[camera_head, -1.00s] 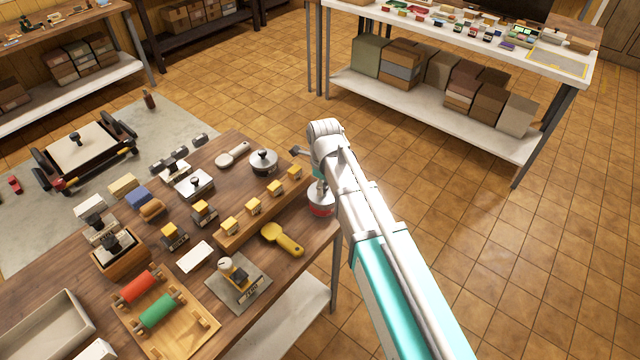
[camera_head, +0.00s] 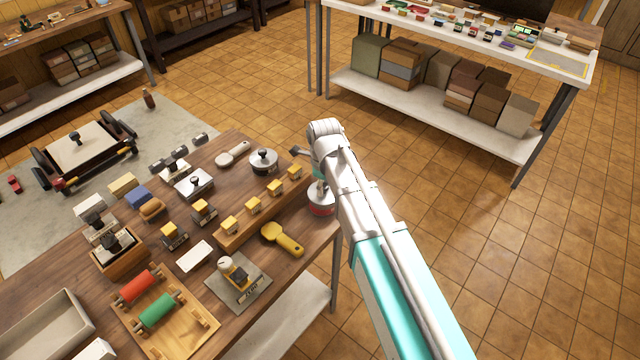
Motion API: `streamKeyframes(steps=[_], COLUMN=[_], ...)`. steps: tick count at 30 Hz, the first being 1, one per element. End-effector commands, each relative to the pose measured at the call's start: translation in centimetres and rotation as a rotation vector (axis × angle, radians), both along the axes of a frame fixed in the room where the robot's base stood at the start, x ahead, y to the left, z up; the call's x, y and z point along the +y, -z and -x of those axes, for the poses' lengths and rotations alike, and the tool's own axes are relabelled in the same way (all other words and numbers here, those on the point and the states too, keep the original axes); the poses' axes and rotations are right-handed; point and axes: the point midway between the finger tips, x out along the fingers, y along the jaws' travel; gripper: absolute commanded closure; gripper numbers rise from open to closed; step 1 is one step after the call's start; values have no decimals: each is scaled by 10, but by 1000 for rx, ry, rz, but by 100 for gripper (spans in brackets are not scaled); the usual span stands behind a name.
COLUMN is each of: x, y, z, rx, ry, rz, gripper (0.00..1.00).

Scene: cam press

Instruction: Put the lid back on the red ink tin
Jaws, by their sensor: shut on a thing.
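My gripper (camera_head: 319,187) points down right over the tin, mostly hidden by my own wrist. It is shut on the lid (camera_head: 314,196), a pale round disc at the top of the tin. I cannot tell whether the lid rests fully on the rim or is slightly above it.
Another round tin with a black knob (camera_head: 263,161) stands behind. The table's right edge is close to the tin, with open floor beyond.

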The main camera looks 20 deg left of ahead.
Motion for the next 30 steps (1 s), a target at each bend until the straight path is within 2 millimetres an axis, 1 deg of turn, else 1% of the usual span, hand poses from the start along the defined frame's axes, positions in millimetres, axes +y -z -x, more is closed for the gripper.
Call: streamKeyframes(steps=[3,4,8,9,10,18,19,21,22,30], x=[0,0,0,0,0,0,0,0,0,0], y=[0,0,0,0,0,0,0,0,0,0], z=[0,0,0,0,0,0,0,0,0,0], rx=[0,0,0,0,0,0,0,0,0,0], ry=[0,0,0,0,0,0,1,1,1,0], rz=[0,0,0,0,0,0,0,0,0,0], gripper=[100,55,31,23,20,20,16,3,0,0])
